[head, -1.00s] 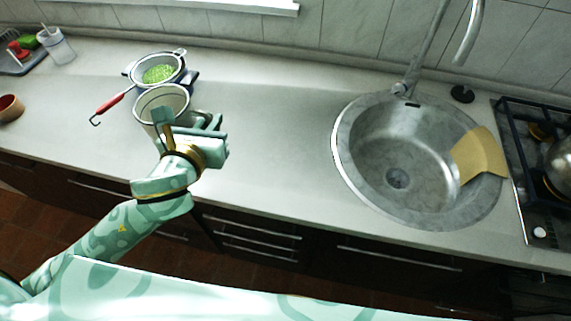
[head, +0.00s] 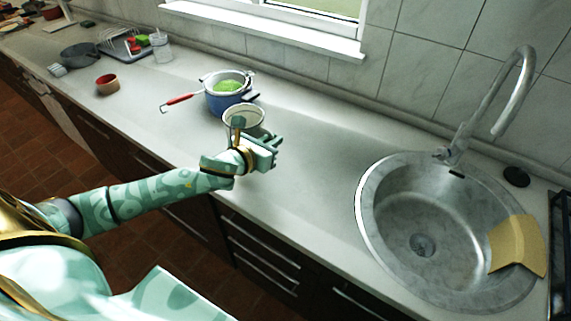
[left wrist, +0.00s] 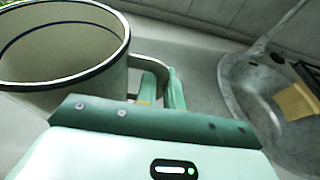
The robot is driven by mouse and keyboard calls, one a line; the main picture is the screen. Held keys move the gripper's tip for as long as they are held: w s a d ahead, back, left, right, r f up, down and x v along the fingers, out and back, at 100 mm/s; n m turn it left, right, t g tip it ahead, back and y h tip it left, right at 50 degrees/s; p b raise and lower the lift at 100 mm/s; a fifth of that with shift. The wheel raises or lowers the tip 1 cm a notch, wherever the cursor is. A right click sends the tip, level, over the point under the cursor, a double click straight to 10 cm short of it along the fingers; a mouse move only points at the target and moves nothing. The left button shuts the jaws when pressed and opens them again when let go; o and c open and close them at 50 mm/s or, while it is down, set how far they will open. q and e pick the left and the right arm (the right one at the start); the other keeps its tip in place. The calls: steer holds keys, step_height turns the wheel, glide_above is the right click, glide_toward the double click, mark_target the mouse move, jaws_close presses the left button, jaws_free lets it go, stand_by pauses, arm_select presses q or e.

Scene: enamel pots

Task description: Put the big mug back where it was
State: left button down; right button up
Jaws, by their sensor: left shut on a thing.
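The big mug (head: 243,115) is cream-white with a dark rim. My left gripper (head: 257,147) is shut on it, at the near side of the blue pot in the head view. In the left wrist view the mug (left wrist: 65,62) fills the upper left, upright or nearly so, with its handle (left wrist: 150,66) at the gripper's fingers (left wrist: 158,92). I cannot tell whether its base touches the counter, because the gripper hides it. My right gripper is not in view.
A red bowl (head: 106,85), a grey pan (head: 79,55) and a dish rack (head: 118,40) stand farther left. The sink (head: 372,232) with a yellow cloth (head: 518,246) is right. Counter between is clear.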

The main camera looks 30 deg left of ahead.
arm_select(q)
steer(key=d+f+b, duration=0.1)
steer(key=f, duration=0.2)
steer(key=w+d+f+b, duration=0.1)
steer(key=f, duration=0.1)
steer(key=w+d+f+b, duration=0.1)
steer(key=f, duration=0.2)
steer(key=shift+w+f, duration=0.1)
steer(key=shift+f, duration=0.2)
steer(key=shift+r, duration=0.15)
steer(key=c, duration=1.5)
jaws_free()
steer(key=p+v, duration=0.2)
steer(key=v, duration=1)
